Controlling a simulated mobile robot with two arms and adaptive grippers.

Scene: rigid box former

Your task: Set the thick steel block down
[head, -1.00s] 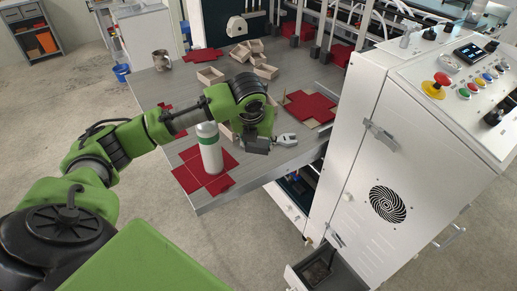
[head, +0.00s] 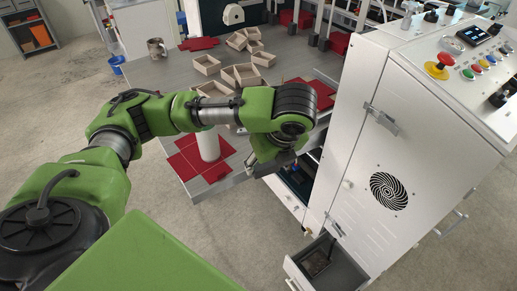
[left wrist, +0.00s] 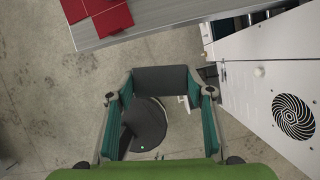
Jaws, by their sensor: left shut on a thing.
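My left gripper (head: 272,166) hangs past the front edge of the grey table, beside the white machine cabinet. In the left wrist view its two teal-sided fingers are shut on a dark grey block, the thick steel block (left wrist: 166,79), which spans between the fingertips. The floor shows below the block, so it is held in the air. In the head view my arm hides most of the gripper and block. My right gripper is in neither view.
The white cabinet (head: 400,175) stands close on the right, with an open drawer (head: 335,267) low at its front. The table (head: 165,75) bears a white cylinder (head: 208,146) on a red blank (head: 187,162), several box trays (head: 205,64) and a metal mug (head: 156,48).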

